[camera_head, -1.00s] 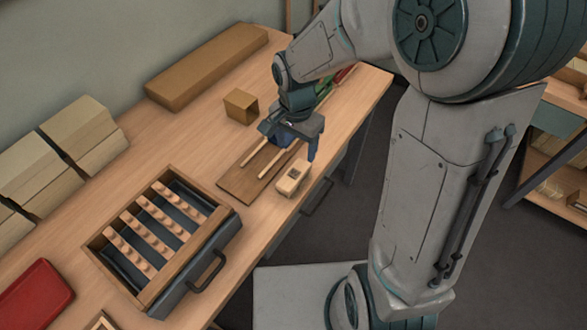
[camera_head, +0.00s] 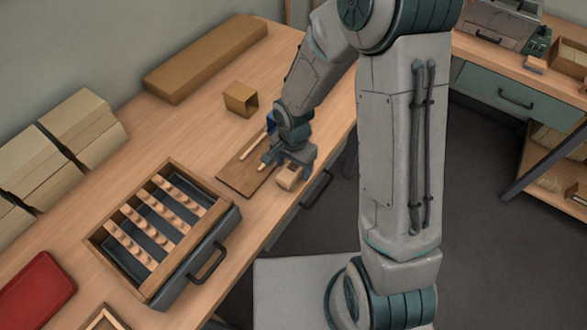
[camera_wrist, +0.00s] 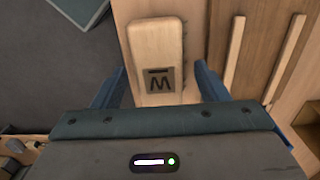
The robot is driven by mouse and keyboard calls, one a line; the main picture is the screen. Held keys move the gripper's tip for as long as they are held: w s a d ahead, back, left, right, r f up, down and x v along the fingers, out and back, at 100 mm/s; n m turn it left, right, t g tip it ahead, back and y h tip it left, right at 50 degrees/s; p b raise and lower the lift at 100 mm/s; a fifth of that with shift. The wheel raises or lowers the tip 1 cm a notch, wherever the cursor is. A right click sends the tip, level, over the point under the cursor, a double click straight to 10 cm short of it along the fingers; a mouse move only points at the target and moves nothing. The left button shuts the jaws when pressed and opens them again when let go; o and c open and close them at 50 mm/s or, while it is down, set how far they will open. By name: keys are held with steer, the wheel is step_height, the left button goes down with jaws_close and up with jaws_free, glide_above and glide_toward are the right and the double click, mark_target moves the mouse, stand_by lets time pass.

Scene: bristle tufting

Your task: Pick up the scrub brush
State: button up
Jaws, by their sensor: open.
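The scrub brush is a pale wooden block with rounded corners and a dark printed mark on its top. It fills the upper middle of the wrist view (camera_wrist: 154,40). In the head view the brush (camera_head: 289,178) lies near the table's front edge, partly hidden by my gripper. My gripper (camera_wrist: 160,68) is open, with one blue finger on each side of the block's near end in the wrist view. I see no clear contact between the fingers and the block. In the head view my gripper (camera_head: 290,165) is low over the brush.
A brown board (camera_head: 238,178) with thin wooden sticks (camera_wrist: 235,50) lies beside the brush. A drawer-like tray (camera_head: 180,280) holds several pegged strips. A small open box (camera_head: 240,98) and a long cardboard box (camera_head: 205,60) stand behind. The table's front edge is close.

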steer(key=shift+f, duration=0.5)
steer(key=c, duration=1.1)
steer(key=shift+r, duration=0.1)
steer(key=shift+r, duration=0.5)
steer(key=r, duration=0.3)
steer(key=shift+w+d+r, duration=0.15)
steer(key=shift+d+r, duration=0.05)
steer(key=shift+d, duration=0.1)
steer(key=w+d+r, duration=0.3)
steer(key=d+r, duration=0.3)
steer(key=d, duration=0.4)
steer(key=shift+w+d+r+b, duration=0.2)
steer(key=shift+d+r+b, duration=0.1)
steer(key=shift+b, duration=0.15)
